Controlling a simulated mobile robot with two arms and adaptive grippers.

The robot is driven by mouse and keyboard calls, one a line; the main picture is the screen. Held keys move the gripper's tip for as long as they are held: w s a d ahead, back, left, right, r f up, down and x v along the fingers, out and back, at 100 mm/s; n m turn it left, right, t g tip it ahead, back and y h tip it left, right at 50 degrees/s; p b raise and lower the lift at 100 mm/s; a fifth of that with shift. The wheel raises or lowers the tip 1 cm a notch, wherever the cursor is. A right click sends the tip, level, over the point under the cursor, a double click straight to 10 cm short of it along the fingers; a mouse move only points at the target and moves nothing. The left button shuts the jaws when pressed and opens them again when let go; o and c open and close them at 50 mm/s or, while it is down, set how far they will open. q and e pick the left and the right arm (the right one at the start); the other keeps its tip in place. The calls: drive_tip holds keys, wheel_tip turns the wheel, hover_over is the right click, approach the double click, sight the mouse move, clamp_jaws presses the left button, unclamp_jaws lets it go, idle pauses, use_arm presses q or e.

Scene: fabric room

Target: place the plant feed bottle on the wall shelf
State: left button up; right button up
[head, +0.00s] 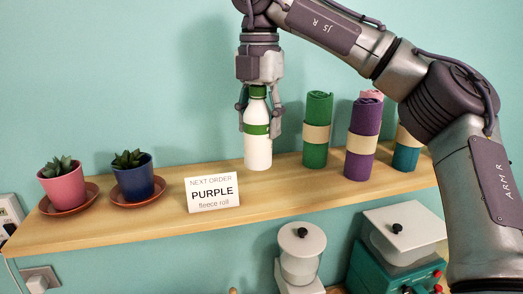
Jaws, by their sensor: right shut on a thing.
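The plant feed bottle (257,152) is white with a green band and a green ring under its cap. It is upright at the wall shelf (330,194), between the sign and the green roll. Its base appears at the shelf surface, but I cannot tell whether it touches. My right gripper (259,122) comes down from above and is shut on the bottle's upper part, with fingers on both sides. My left gripper is not in view.
A pink pot (64,188) and a blue pot (136,183) stand on saucers at the left. A sign (212,193) reads "PURPLE". Green (316,132), purple (362,142) and teal (405,158) rolls stand at the right. Machines (300,250) sit below the shelf.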

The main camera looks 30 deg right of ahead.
sight(258, 148)
drive_tip(key=shift+s+d+f, duration=0.1)
drive_tip(key=shift+f, duration=0.3)
drive_tip(key=shift+w+f, duration=0.2)
drive_tip(key=shift+f, duration=0.4)
drive_tip(key=shift+w+f, duration=0.15)
drive_tip(key=shift+f, duration=0.45)
drive_tip(key=shift+w+f, duration=0.2)
drive_tip(key=shift+f, duration=0.85)
drive_tip(key=shift+s, duration=0.2)
drive_tip(key=shift+f, duration=0.15)
drive_tip(key=o, duration=1.3)
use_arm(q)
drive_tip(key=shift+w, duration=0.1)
